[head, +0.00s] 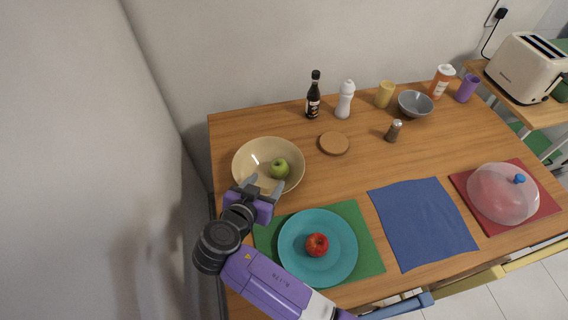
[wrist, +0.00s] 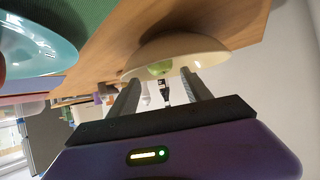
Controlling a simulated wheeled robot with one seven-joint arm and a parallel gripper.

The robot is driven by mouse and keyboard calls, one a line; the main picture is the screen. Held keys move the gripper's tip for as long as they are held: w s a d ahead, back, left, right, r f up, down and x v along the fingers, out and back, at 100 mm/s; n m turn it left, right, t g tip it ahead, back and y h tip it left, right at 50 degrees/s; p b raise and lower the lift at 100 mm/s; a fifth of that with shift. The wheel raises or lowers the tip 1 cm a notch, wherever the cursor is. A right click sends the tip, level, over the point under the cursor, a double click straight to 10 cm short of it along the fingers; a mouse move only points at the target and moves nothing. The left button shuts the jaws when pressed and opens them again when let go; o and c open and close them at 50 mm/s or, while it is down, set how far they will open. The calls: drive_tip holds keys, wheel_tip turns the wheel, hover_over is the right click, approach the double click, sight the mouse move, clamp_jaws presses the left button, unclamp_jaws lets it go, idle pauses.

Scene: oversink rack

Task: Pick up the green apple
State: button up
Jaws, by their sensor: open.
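The green apple (head: 279,168) sits inside the cream bowl (head: 245,159) at the left of the table. In the wrist view the apple (wrist: 160,68) shows over the rim of the bowl (wrist: 205,49), between and beyond my fingers. My gripper (head: 264,183) is open and empty at the near side of the bowl, its fingertips close to the rim. In the wrist view the two fingers of my gripper (wrist: 160,82) point toward the bowl and stand apart. I cannot tell whether a finger touches the rim.
A teal plate (head: 340,232) with a red apple (head: 317,245) lies on a green mat (head: 369,257) near my arm. A dark bottle (head: 313,96), a white bottle (head: 345,99) and a cork coaster (head: 334,143) stand beyond and right of the bowl. The wall is close on the left.

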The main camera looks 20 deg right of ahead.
sight(276, 171)
drive_tip(key=shift+x, duration=2.2)
drive_tip(key=p+x, duration=0.1)
drive_tip(key=x, duration=0.3)
drive_tip(key=shift+d, duration=0.2)
drive_tip(key=shift+w+d+f, duration=0.15)
drive_tip(key=shift+f, duration=0.05)
